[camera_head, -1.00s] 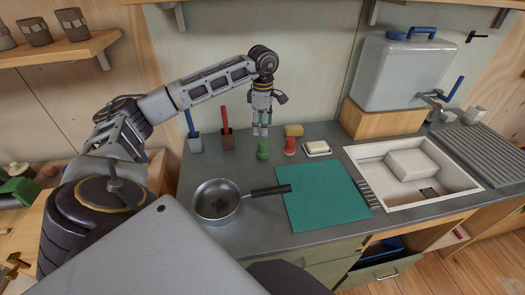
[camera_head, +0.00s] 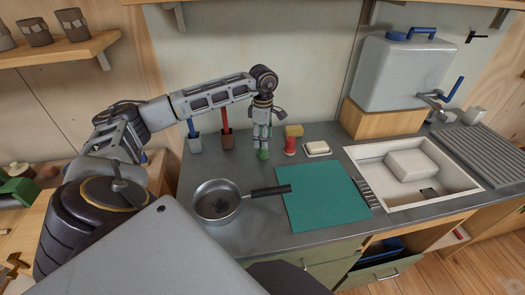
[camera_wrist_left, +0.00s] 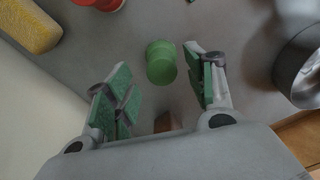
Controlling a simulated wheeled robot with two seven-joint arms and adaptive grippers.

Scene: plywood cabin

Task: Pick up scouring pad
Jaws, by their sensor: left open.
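A yellow block (camera_head: 293,130), which looks like the scouring pad, lies on the grey counter near the back wall. It also shows in the left wrist view (camera_wrist_left: 28,25), at the upper left corner and partly cut off. My left gripper (camera_head: 263,146) is open and points down, to the left of the yellow block and apart from it. A small green round-topped object (camera_wrist_left: 161,62) shows between the open fingers in the wrist view; the gripper partly hides it in the head view. I cannot tell if they touch. My right gripper is not in view.
A red shaker-like object (camera_head: 290,146) stands just in front of the yellow block, with a white block on a dish (camera_head: 317,149) to the right. A pan (camera_head: 217,203) and green mat (camera_head: 325,198) lie nearer. Two holders with blue and red handles stand left.

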